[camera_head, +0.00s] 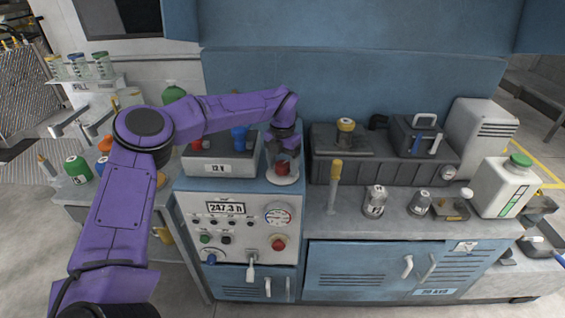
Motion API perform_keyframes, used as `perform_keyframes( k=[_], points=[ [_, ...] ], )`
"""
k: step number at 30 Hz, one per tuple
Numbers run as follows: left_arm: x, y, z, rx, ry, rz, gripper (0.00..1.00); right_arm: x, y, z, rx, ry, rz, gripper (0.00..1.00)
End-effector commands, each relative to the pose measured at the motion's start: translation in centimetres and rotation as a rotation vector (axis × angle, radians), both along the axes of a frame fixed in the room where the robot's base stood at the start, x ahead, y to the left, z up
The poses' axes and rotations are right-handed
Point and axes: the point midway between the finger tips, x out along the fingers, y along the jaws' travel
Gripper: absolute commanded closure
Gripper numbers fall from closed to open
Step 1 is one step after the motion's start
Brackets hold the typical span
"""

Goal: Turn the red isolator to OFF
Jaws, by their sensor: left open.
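The red isolator (283,169) is a small red knob on a pale round base (283,181), on top of the blue cabinet beside the 12 V box. My left gripper (283,164) points down over it from my purple arm, with its fingertips close to the knob. The jaws are open. They partly hide the knob, and I cannot tell whether they touch it or which way it is turned. My right gripper does not show.
The grey 12 V box (219,169) with a blue cap (239,138) stands just left of the isolator. A dark ribbed tank (380,166) stands to its right. The panel below has a red button (278,243) and a lever (251,272). Small canisters (375,202) stand on the right bench.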

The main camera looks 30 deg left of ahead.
Motion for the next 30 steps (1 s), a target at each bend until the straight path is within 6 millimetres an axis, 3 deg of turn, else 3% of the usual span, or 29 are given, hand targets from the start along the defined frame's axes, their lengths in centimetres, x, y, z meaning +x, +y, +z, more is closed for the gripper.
perform_keyframes(
  k=[1,5,6,17,30],
  points=[
    [0.0,0.0,0.0,0.000,0.000,0.000,0.35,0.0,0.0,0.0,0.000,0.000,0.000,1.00],
    [0.0,0.0,0.0,0.001,0.000,0.000,0.77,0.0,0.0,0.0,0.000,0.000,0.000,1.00],
    [0.0,0.0,0.0,0.001,0.000,0.000,0.81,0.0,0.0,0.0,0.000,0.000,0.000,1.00],
    [0.0,0.0,-0.1,0.002,-0.002,0.051,0.81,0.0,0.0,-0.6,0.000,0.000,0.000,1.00],
    [0.1,0.0,-0.3,0.001,-0.004,0.392,0.81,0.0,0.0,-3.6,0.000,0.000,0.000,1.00]
  ],
)
